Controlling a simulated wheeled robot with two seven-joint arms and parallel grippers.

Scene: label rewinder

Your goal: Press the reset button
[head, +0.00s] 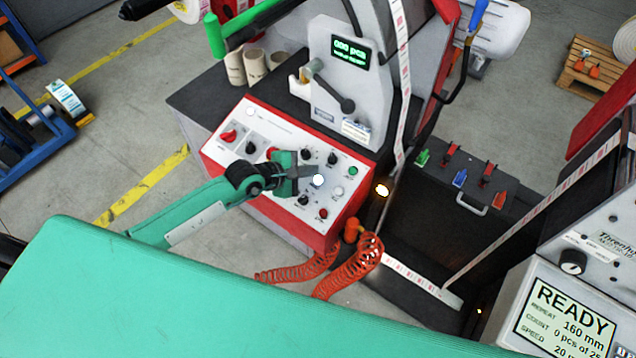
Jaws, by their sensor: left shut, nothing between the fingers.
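The control panel (262,203) is a white slanted face with a red border, carrying several knobs and buttons. A bright white round button (318,180) sits right by my left gripper's fingertips. Its label is too small to read, so I cannot tell if it is the reset button. A green button (352,171), a pale button (337,191) and a red button (323,213) are to its right and below. My left gripper (312,173) is shut and empty over the panel. I cannot tell whether it touches the white button. My right gripper is out of view.
A grey display head (345,85) with a green-lit screen and a black-handled lever stands behind the panel. Orange coiled hoses (350,268) hang at the panel's lower right. A label strip (402,80) runs down to the right. A screen (567,318) at lower right reads READY.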

